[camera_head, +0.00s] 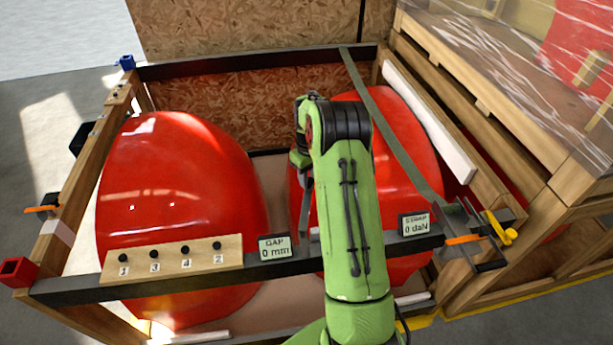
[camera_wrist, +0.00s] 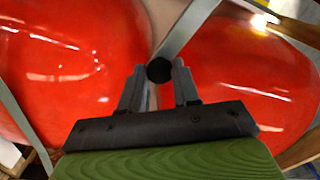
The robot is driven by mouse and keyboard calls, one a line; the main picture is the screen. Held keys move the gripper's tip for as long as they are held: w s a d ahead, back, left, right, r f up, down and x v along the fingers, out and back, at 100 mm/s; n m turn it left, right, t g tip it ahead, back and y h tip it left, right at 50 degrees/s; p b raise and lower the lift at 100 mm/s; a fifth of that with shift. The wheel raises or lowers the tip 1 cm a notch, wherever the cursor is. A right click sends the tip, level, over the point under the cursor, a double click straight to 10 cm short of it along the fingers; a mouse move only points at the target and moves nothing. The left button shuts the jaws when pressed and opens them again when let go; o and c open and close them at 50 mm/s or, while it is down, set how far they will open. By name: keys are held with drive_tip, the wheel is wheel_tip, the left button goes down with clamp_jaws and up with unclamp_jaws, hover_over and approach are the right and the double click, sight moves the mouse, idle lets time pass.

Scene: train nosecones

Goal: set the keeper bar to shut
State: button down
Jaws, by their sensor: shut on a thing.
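My gripper (camera_wrist: 160,82) is shut on a round black knob (camera_wrist: 159,70) at the end of a flat grey bar. This looks like the keeper bar (camera_wrist: 187,30); it runs from the knob up and to the right in the wrist view, over the gap between two red nosecones. In the head view my gripper (camera_head: 300,158) is mostly hidden by my green arm, between the left nosecone (camera_head: 175,190) and the right nosecone (camera_head: 410,150). A thin grey strip shows just below it there. Whether the bar stands at shut cannot be told.
A dark front rail (camera_head: 330,250) carries a GAP sign (camera_head: 274,247) reading 0 mm, a STRAP sign (camera_head: 415,224) reading 0 daN and a numbered peg board (camera_head: 172,258). A grey-green strap (camera_head: 385,125) crosses the right nosecone to an orange-handled ratchet (camera_head: 465,240). Wooden crate sides enclose the nosecones.

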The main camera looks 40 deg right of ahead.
drive_tip(key=s+d+m+b, duration=0.3)
drive_tip(key=s+m+b, duration=0.2)
drive_tip(key=s+m, duration=0.9)
drive_tip(key=shift+s+m, duration=0.4)
drive_tip(key=shift+s, duration=1)
drive_tip(key=shift+d, duration=0.1)
drive_tip(key=c, duration=0.8)
unclamp_jaws()
drive_tip(key=shift+s, duration=0.1)
wheel_tip(320, 180, up, 16)
drive_tip(key=p, duration=0.2)
drive_tip(key=shift+p, duration=0.4)
